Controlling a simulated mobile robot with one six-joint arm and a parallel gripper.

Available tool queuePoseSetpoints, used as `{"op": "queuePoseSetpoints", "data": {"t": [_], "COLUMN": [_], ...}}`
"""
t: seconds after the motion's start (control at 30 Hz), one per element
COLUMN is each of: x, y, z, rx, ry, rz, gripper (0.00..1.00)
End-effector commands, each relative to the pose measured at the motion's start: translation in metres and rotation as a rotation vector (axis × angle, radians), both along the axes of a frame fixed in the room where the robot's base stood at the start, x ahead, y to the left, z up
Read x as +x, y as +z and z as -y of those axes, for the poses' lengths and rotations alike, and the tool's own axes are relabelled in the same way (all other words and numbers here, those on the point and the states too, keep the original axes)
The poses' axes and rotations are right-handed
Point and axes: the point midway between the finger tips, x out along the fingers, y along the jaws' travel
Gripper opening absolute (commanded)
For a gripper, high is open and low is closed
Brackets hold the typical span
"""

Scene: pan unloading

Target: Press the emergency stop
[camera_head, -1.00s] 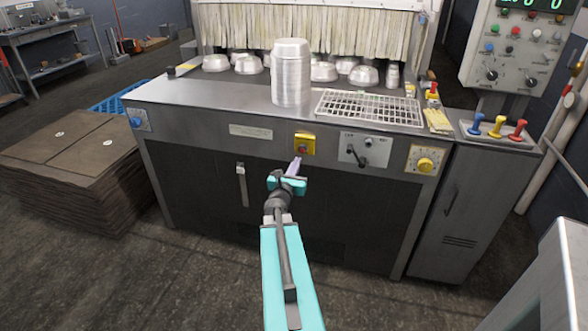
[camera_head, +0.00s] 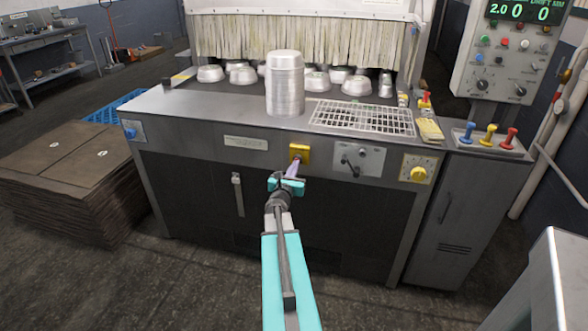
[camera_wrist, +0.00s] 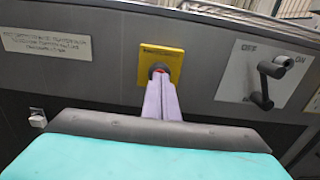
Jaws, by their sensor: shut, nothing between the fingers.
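The emergency stop is a red button on a yellow plate (camera_head: 299,151) on the machine's front panel. In the wrist view the yellow plate (camera_wrist: 165,62) is near the top middle, and a sliver of the red button (camera_wrist: 159,69) shows just above my fingertips. My gripper (camera_head: 295,166) is shut and empty, its pale purple fingers pointing at the button. In the wrist view the fingertips (camera_wrist: 160,78) overlap the button's lower part and hide most of it. I cannot tell whether they touch it or how far in it is.
Right of the plate are a grey lever panel (camera_head: 357,160) and a yellow knob (camera_head: 418,174). A stack of pans (camera_head: 285,85) and a wire rack (camera_head: 362,118) stand on the machine top. Brown stacked sheets (camera_head: 70,160) lie at left; a grey cabinet (camera_head: 465,205) stands at right.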

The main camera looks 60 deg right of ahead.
Motion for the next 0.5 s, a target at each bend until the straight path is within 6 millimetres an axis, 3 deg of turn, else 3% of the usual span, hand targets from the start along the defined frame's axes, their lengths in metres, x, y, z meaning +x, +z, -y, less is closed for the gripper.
{"op": "queuePoseSetpoints", "data": {"t": [0.5], "x": [0.004], "y": [-0.003], "z": [0.013], "rx": [-0.001], "ry": [-0.001], "rz": [0.001], "gripper": [0.0]}}
